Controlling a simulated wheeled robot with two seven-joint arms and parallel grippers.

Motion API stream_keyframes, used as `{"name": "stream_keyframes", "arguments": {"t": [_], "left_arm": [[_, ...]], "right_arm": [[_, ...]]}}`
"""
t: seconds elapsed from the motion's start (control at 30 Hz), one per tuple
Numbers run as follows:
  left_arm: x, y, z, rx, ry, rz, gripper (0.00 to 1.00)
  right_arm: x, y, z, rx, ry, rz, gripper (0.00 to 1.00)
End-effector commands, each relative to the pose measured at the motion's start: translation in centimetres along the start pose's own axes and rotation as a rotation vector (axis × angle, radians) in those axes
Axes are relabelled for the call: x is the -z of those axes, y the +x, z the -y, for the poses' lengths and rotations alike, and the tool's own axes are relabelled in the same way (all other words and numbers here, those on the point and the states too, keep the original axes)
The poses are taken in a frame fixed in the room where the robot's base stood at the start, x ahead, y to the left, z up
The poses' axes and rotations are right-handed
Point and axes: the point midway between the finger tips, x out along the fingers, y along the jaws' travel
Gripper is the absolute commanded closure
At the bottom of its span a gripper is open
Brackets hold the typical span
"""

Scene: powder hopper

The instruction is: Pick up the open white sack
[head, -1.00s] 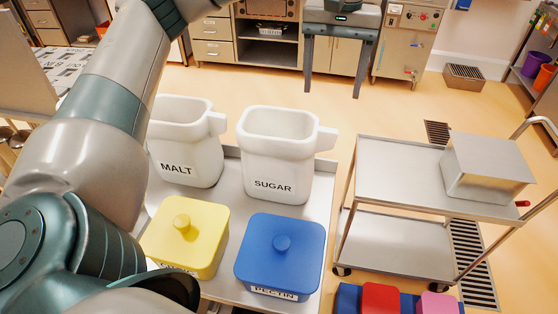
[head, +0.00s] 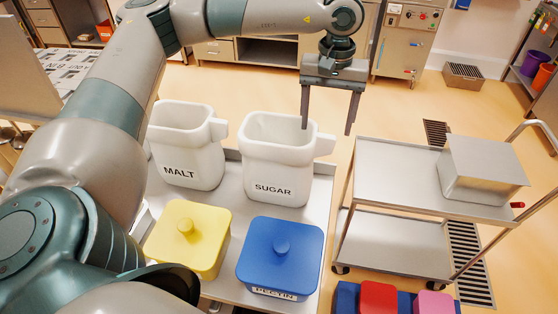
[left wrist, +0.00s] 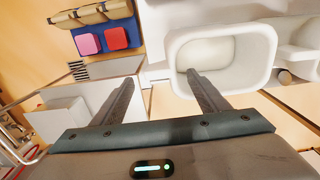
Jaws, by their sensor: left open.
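Two open white sacks stand side by side on a metal tray: the MALT sack (head: 185,158) at left and the SUGAR sack (head: 275,165) beside it. Each has a tab sticking out at its upper right. My left gripper (head: 326,130) is open and empty, fingers pointing down, at the SUGAR sack's tab side. In the left wrist view my left gripper (left wrist: 160,77) has one finger overlapping the SUGAR sack's mouth (left wrist: 222,50) and the other outside it. Pale contents show inside. I cannot tell the fingers' height above the rim. My right gripper is not in view.
A yellow lidded box (head: 187,240) and a blue PECTIN box (head: 281,255) stand in front of the sacks. A metal cart (head: 395,165) with a steel box (head: 484,168) stands to the right. Red (head: 379,298) and pink (head: 433,302) items lie at the bottom right.

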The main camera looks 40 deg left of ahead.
Motion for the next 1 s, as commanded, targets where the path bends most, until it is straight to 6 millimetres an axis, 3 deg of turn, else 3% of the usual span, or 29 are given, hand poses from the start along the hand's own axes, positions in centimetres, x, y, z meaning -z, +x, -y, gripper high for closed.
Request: {"name": "stream_keyframes", "arguments": {"t": [0.3, 0.5, 1.0], "left_arm": [[-0.1, 2.5, 0.1, 0.003, 0.000, 0.003, 0.32], [-0.1, 4.6, 0.1, 0.001, 0.000, 0.001, 0.32], [-0.1, 4.9, 0.1, 0.000, 0.000, 0.000, 0.32]], "right_arm": [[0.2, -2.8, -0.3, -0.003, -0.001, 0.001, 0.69], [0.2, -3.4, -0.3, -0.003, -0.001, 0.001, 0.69], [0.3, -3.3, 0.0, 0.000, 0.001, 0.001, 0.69]]}}
